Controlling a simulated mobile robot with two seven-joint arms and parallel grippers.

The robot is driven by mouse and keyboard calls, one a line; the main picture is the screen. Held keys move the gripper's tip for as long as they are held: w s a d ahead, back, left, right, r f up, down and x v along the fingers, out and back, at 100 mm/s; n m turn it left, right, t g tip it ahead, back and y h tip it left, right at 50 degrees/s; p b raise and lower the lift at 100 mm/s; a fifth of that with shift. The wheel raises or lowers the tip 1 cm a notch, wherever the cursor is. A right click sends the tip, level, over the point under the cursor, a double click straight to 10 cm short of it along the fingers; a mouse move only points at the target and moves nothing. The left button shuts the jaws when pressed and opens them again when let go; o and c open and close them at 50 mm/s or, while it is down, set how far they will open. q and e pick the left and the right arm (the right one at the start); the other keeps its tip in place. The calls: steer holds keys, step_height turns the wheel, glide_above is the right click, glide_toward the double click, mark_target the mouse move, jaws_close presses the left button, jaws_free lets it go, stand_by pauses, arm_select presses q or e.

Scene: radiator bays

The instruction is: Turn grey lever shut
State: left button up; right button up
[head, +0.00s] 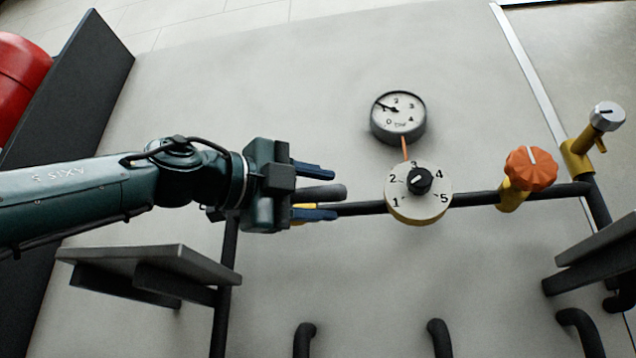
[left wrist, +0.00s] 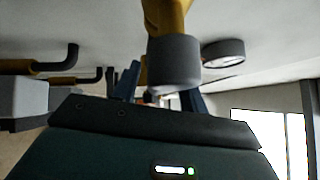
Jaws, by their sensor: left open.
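The grey lever (head: 328,192) shows in the head view as a short dark-grey bar by a yellow valve body (head: 304,206) on the black pipe. My left gripper (head: 333,196) comes in from the left with its blue fingers apart, one above and one below the grey part. In the left wrist view the grey end (left wrist: 174,63) hangs from a yellow stem (left wrist: 166,17), between the open fingers of my left gripper (left wrist: 160,88). Whether a finger touches it I cannot tell. The gripper partly hides the valve body in the head view. My right gripper is not seen.
Right along the pipe are a numbered dial (head: 418,207), an orange knob (head: 531,168) and a silver-capped yellow valve (head: 607,115). A round gauge (head: 398,117) sits above the dial. Grey shelves stand lower left (head: 150,262) and right (head: 600,256). The wall above the gripper is clear.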

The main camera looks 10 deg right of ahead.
arm_select(q)
steer(key=shift+c, duration=0.3)
jaws_close()
stand_by(0.3)
